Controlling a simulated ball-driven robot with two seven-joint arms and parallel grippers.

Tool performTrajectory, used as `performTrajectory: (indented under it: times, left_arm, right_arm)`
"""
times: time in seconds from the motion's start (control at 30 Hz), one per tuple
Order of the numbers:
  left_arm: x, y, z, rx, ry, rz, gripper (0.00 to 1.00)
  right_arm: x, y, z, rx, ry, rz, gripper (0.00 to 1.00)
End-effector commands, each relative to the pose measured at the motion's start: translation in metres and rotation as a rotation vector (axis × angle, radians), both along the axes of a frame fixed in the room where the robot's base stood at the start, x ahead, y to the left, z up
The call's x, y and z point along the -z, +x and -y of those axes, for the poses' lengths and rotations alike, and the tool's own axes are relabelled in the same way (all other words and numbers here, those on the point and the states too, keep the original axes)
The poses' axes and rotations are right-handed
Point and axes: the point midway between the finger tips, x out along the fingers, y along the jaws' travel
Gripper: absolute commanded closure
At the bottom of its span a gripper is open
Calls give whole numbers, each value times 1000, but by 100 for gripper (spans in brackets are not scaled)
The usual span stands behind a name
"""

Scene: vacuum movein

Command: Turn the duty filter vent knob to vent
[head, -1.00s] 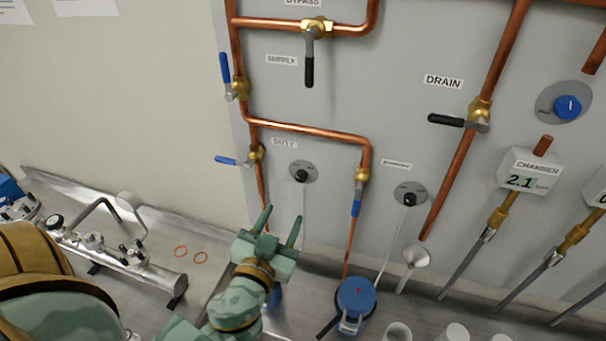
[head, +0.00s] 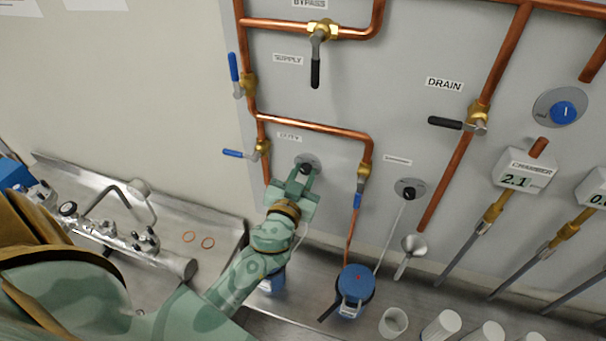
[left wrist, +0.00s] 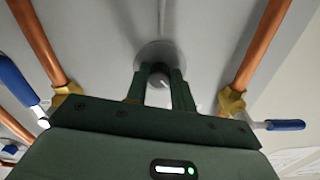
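The duty filter vent knob (head: 306,168) is a small black knob on a grey round plate on the wall panel, under the DUTY label (head: 289,136). My left gripper (head: 304,176) is at this knob, its fingers partly covering it. In the left wrist view the knob (left wrist: 158,79) sits between the two fingers, which are closed in on its sides with no clear gap. The knob's pointer and plate markings are too small or hidden to read. My right gripper is not in view.
A similar black knob (head: 409,192) is on the panel to the right. Copper pipes (head: 315,126) with a blue-handled valve (head: 240,154) run close around my left gripper. A blue-lidded container (head: 354,284) and several cups stand on the bench below.

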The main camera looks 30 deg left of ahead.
Motion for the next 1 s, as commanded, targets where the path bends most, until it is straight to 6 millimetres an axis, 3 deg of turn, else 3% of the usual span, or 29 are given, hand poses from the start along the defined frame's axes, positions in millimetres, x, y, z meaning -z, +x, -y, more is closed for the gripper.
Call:
performTrajectory:
  times: [0.07, 0.47, 1.0]
  left_arm:
    - [0, 0, 0, 0, 0, 0, 98]
    - [0, 0, 0, 0, 52, -11, 98]
    - [0, 0, 0, 0, 472, -112, 98]
  right_arm:
    - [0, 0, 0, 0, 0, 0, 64]
    - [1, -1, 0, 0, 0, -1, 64]
    - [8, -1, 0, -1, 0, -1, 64]
